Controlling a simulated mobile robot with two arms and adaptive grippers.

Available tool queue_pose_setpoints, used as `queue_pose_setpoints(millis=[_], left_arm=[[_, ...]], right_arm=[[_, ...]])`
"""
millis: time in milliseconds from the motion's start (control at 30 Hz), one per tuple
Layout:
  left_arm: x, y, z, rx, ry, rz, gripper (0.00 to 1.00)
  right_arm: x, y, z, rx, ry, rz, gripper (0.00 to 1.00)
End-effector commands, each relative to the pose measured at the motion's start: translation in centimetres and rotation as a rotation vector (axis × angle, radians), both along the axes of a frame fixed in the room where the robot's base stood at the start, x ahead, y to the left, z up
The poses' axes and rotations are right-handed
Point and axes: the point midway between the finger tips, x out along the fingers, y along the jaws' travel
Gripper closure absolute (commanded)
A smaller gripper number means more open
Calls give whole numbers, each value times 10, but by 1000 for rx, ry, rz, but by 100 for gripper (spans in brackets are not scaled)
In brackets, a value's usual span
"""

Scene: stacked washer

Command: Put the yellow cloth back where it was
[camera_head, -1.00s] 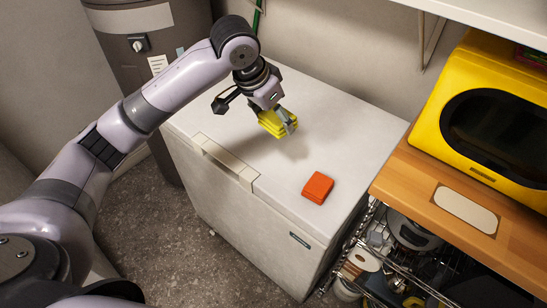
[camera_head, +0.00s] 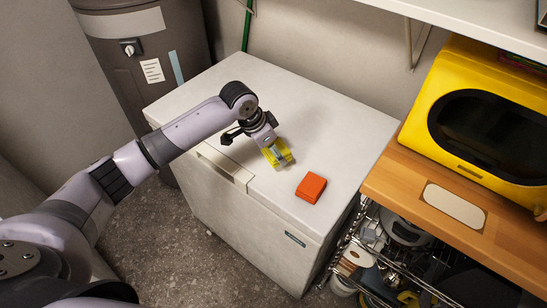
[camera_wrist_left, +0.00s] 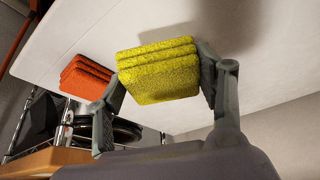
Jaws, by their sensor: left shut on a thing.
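The folded yellow cloth (camera_head: 274,154) is between the fingers of my left gripper (camera_head: 279,158), which is shut on it. In the left wrist view the cloth (camera_wrist_left: 158,72) shows as several stacked layers between the two fingers (camera_wrist_left: 160,95). The gripper holds it over the white chest freezer's lid (camera_head: 330,130); a shadow shows on the lid, and I cannot tell the exact height. A folded orange cloth (camera_head: 311,187) lies on the lid to the right of the gripper, apart from it. It also shows in the left wrist view (camera_wrist_left: 86,78). My right gripper is not in view.
A wooden counter (camera_head: 400,175) with a yellow microwave (camera_head: 440,75) and a pale rectangular pad (camera_head: 454,205) stands at the right. Below it is a wire rack (camera_head: 345,262) with several items. The lid's back area is clear. A grey tank (camera_head: 150,45) stands at the back left.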

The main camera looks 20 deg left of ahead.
Motion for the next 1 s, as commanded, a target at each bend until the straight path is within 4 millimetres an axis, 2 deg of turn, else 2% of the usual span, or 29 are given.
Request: queue_pose_setpoints(millis=[400, 767, 800, 1000], left_arm=[[0, 0, -47, -1, 1, 2, 64], [0, 0, -51, 0, -1, 1, 64], [0, 0, -52, 0, -1, 1, 37], [0, 0, -51, 0, -1, 0, 24]], right_arm=[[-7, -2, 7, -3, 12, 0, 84], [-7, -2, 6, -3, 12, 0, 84], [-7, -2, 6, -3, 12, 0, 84], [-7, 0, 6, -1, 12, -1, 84]])
